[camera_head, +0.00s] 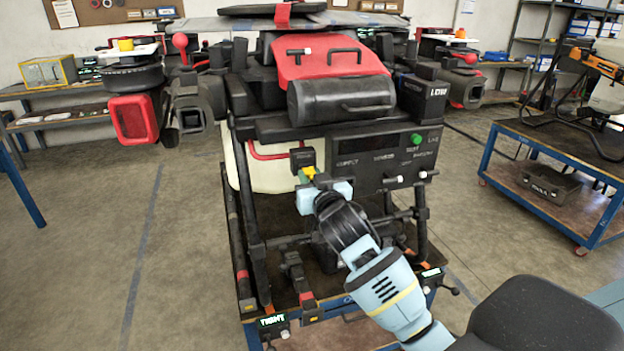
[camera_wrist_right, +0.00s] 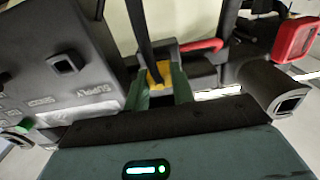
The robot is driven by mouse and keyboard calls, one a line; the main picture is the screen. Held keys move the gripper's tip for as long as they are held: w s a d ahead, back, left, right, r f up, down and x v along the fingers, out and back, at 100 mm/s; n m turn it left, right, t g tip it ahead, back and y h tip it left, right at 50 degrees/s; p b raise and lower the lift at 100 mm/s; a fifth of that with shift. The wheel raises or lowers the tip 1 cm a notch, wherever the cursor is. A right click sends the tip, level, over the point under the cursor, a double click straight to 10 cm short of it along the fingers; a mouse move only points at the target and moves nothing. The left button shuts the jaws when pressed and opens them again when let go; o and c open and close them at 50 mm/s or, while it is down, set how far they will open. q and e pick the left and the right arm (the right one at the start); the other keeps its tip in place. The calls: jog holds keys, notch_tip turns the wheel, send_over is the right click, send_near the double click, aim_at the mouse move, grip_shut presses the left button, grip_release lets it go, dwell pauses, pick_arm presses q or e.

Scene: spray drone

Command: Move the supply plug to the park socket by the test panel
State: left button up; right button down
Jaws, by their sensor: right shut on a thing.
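The supply plug (camera_head: 308,172) is a small yellow piece at the front of the drone's pale tank, just left of the dark test panel (camera_head: 372,160). My right gripper (camera_head: 312,182) is shut on it; in the right wrist view the yellow plug (camera_wrist_right: 158,74) sits between the two fingers. A dark cord or strap rises behind it there. A black block (camera_head: 302,158) is right above the plug; I cannot tell whether they touch. In the right wrist view a square dark socket (camera_wrist_right: 62,63) shows on the panel near the SUPPLY lettering. Which socket is the park one is unclear. My left gripper is out of view.
A red tube (camera_head: 268,152) curves across the tank (camera_head: 262,176) beside the plug. Black frame legs (camera_head: 252,215) stand to the left. A blue-framed cart (camera_head: 560,150) is at right. The floor at left is open.

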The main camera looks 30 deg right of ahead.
jog(key=shift+w, duration=0.1)
jog(key=c, duration=1.1)
grip_release()
jog(key=v, duration=0.8)
jog(key=shift+w+d, duration=0.1)
jog(key=s+a+f+n+g+y, duration=0.15)
jog(key=s+f, duration=0.25)
jog(key=f, duration=0.5)
jog(key=s+a+f+n+g+y, duration=0.1)
jog(key=s+a+f, duration=0.25)
jog(key=f, duration=0.45)
jog(key=s+a+f+n+g+y, duration=0.15)
jog(key=s+f, duration=0.25)
jog(key=f, duration=0.5)
jog(key=s+a+f+g+y, duration=0.1)
jog(key=s+a+f+g, duration=0.1)
jog(key=s+f, duration=0.4)
jog(key=s+a+f+n+g+y, duration=0.1)
jog(key=s+a+f, duration=0.3)
jog(key=s, duration=1)
notch_tip(320, 180, down, 3)
jog(key=shift+a+f+g, duration=0.1)
jog(key=shift+a+g, duration=0.25)
jog(key=shift+g, duration=0.15)
